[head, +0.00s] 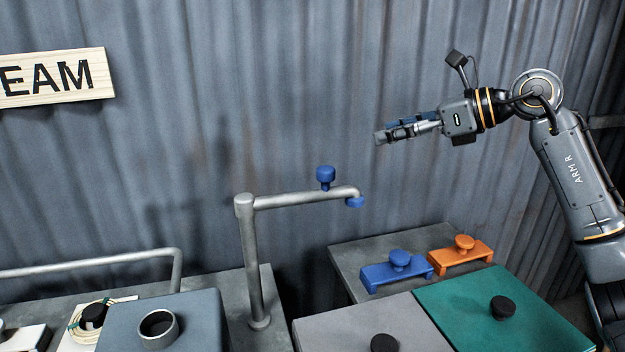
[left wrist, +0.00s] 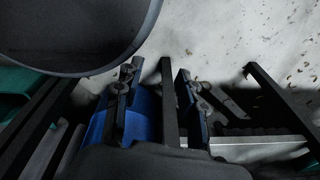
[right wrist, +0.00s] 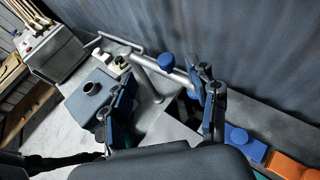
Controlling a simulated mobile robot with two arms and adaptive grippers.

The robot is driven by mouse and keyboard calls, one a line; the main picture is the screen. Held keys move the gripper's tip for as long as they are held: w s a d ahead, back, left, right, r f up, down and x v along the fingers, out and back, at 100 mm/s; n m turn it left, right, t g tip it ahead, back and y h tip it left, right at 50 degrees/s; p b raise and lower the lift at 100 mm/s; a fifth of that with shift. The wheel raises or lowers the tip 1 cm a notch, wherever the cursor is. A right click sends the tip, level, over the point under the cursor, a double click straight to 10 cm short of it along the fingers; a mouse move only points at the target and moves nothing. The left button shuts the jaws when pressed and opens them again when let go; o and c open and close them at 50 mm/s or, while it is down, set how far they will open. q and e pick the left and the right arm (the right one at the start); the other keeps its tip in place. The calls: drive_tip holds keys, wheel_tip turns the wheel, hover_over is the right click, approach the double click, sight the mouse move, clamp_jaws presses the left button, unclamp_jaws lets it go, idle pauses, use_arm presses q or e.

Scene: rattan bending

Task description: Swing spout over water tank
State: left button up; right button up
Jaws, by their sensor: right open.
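The spout (head: 300,199) is a grey pipe on an upright post, its arm reaching right. A blue knob (head: 325,175) stands on the arm and a blue tip (head: 355,202) points down at its end. My right gripper (head: 380,136) is open and empty, above and right of the knob, apart from it. In the right wrist view the spout (right wrist: 178,77) and knob (right wrist: 166,62) show beyond the fingers. My left gripper (left wrist: 157,75) shows only in its wrist view, fingers apart. Nothing in view is marked as the water tank; I cannot tell which box it is.
A blue-grey box (head: 205,310) with a round pipe opening stands left of the post. A grey lid (head: 340,325) and a teal lid (head: 460,305) lie right. Blue (head: 390,275) and orange (head: 465,252) knobbed blocks sit behind. A corrugated wall (head: 260,90) closes the back.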

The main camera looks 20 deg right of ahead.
sight(329, 169)
drive_tip(key=w+a+f, duration=0.2)
drive_tip(key=a+f, duration=0.1)
drive_tip(key=w+a+f, duration=0.6)
drive_tip(key=shift+w+f, duration=0.1)
drive_tip(key=shift+f, duration=0.25)
drive_tip(key=shift+w+a+f, duration=0.35)
drive_tip(key=shift+w+a, duration=0.05)
use_arm(q)
drive_tip(key=shift+s+d+f, duration=0.55)
drive_tip(key=shift+s+f, duration=0.1)
use_arm(e)
clamp_jaws()
